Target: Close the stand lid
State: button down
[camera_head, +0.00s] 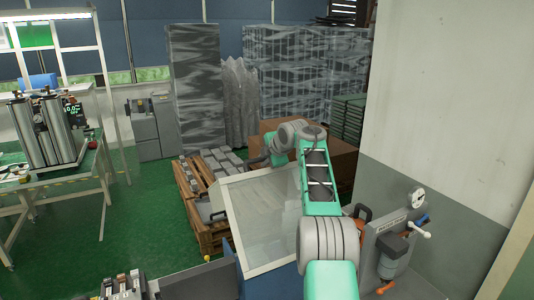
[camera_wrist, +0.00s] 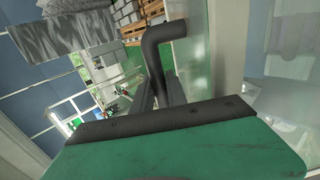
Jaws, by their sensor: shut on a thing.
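The stand lid (camera_head: 262,218) is a see-through panel in a pale frame. It stands tilted up in the middle of the head view. My gripper (camera_head: 258,161) is at the lid's far upper edge, partly hidden by my green arm. In the wrist view my gripper (camera_wrist: 161,92) is shut on a black bent handle (camera_wrist: 165,31). The handle's lower part is between the fingers. The lid's clear pane (camera_wrist: 198,62) and pale frame (camera_wrist: 232,45) show to the right of the handle. The grip on the handle is hidden in the head view.
A panel with a gauge (camera_head: 418,198) and valve handles stands right of my arm, against a wall (camera_head: 450,90). A wooden pallet with grey blocks (camera_head: 205,170) lies behind the lid. A green table (camera_head: 75,180) with metal cylinders is at left. Green floor between is clear.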

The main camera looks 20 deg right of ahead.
jog(key=shift+w+a+f, duration=0.15)
jog(key=c, duration=1.4)
grip_release()
jog(key=shift+a, duration=0.1)
jog(key=shift+c, duration=0.2)
jog(key=shift+o, duration=0.5)
jog(key=shift+d, duration=0.25)
jog(key=b+v, duration=0.3)
jog(key=v, duration=0.4)
jog(key=shift+s+r, duration=0.35)
jog(key=shift+c, duration=0.5)
